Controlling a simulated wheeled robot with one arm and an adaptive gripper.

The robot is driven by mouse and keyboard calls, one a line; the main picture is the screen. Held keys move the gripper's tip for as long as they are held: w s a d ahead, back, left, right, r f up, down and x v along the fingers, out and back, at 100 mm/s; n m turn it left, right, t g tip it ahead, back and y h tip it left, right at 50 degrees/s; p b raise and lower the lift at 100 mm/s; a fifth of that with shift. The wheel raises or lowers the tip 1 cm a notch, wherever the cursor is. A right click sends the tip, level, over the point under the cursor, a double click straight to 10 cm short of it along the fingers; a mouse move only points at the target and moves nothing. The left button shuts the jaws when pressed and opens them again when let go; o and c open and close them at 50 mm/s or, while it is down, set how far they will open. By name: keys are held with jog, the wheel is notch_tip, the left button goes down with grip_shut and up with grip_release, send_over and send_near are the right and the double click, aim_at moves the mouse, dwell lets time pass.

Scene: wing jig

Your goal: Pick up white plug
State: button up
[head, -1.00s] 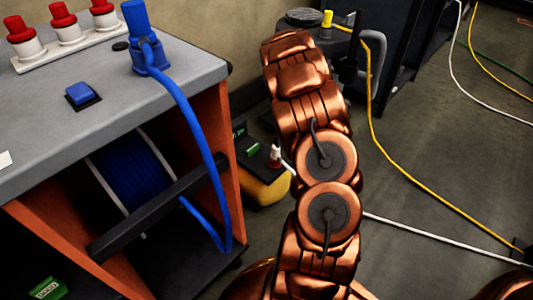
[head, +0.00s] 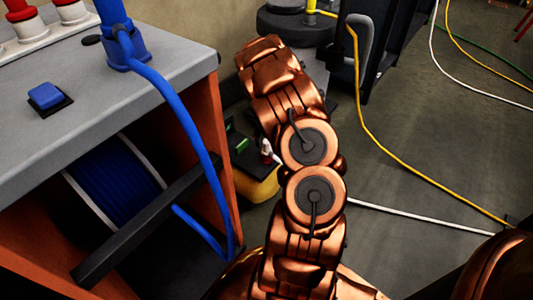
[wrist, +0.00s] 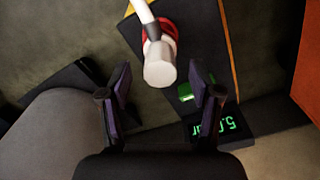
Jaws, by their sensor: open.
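The white plug (wrist: 158,68) shows in the wrist view as a pale cylinder with a red ring around it and a white cable leading up. It is upper centre, between and beyond the fingertips of my gripper (wrist: 160,84). My gripper is open and empty, with a dark finger on each side; whether it touches the plug cannot be told, but a gap shows on both sides. In the head view the white plug (head: 265,147) is small and partly hidden behind my copper arm. My gripper is hidden there.
The plug is at a dark box (wrist: 205,60) with a green switch (wrist: 186,92) and a green display (wrist: 215,126). In the head view a grey bench (head: 165,50) with a blue plug (head: 125,45) and cable reel (head: 115,180) stands left. White and yellow cables cross the floor right.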

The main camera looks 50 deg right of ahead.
jog(key=shift+f, duration=0.75)
grip_shut()
jog(key=shift+r, duration=0.55)
jog(key=r, duration=0.1)
jog(key=r+p, duration=0.1)
jog(key=d+r+p, duration=0.1)
jog(key=shift+s, duration=0.25)
jog(key=s+d+r+p, duration=0.2)
jog(key=s+d, duration=0.1)
jog(key=d, duration=0.3)
jog(key=s+d+r+p, duration=0.2)
jog(key=s+d, duration=0.2)
jog(key=d, duration=0.3)
